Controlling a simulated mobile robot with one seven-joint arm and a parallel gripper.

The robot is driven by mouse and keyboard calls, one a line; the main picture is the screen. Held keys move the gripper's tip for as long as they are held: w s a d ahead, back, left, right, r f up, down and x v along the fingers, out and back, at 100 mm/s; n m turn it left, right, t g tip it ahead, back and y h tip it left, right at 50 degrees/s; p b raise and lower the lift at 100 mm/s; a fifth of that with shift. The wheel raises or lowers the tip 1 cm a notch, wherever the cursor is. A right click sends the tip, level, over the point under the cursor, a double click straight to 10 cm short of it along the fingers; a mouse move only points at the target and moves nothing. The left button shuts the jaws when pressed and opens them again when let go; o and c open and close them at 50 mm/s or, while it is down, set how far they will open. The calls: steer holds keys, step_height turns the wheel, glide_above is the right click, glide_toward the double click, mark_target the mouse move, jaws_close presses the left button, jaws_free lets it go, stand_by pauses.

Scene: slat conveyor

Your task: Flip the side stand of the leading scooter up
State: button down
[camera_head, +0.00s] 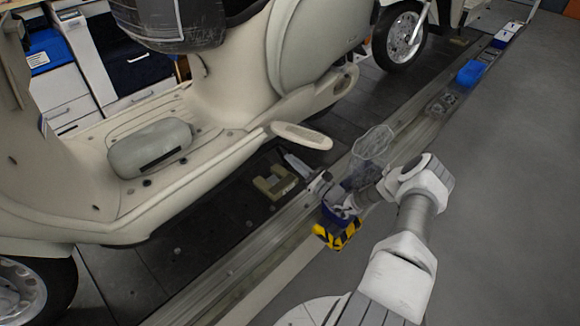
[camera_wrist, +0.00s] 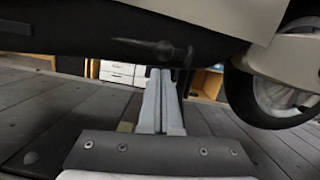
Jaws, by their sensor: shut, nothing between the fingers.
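The cream scooter (camera_head: 285,50) fills the left of the head view, its footboard above the dark slats. My gripper (camera_head: 290,160) reaches in low from the right, with its fingertips by the scooter's lower edge. In the wrist view my gripper (camera_wrist: 164,72) is shut and empty, its grey fingers together and pointing under the dark underside. Just above the fingertips lies a dark, roughly level rod with a rounded knob (camera_wrist: 164,50), which may be the side stand. I cannot tell whether the fingers touch it. The head view does not show the stand clearly.
A beige block (camera_head: 274,182) lies on the slats beside my fingers. A scooter wheel (camera_wrist: 285,95) stands close at right in the wrist view. Another scooter's wheel (camera_head: 401,37) is farther back. Grey floor at right is clear.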

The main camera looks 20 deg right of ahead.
steer(key=shift+d+r, duration=0.15)
steer(key=shift+r, duration=0.7)
steer(key=shift+w+r+p, duration=0.1)
steer(key=shift+p, duration=0.2)
step_height(320, 180, down, 5)
steer(key=b, duration=0.4)
steer(key=d+p+v, duration=0.1)
steer(key=p+v, duration=0.1)
steer(key=v, duration=0.8)
steer(key=shift+r, duration=0.35)
steer(key=shift+w+a+p, duration=0.1)
steer(key=shift+w+p, duration=0.05)
steer(key=shift+p, duration=0.15)
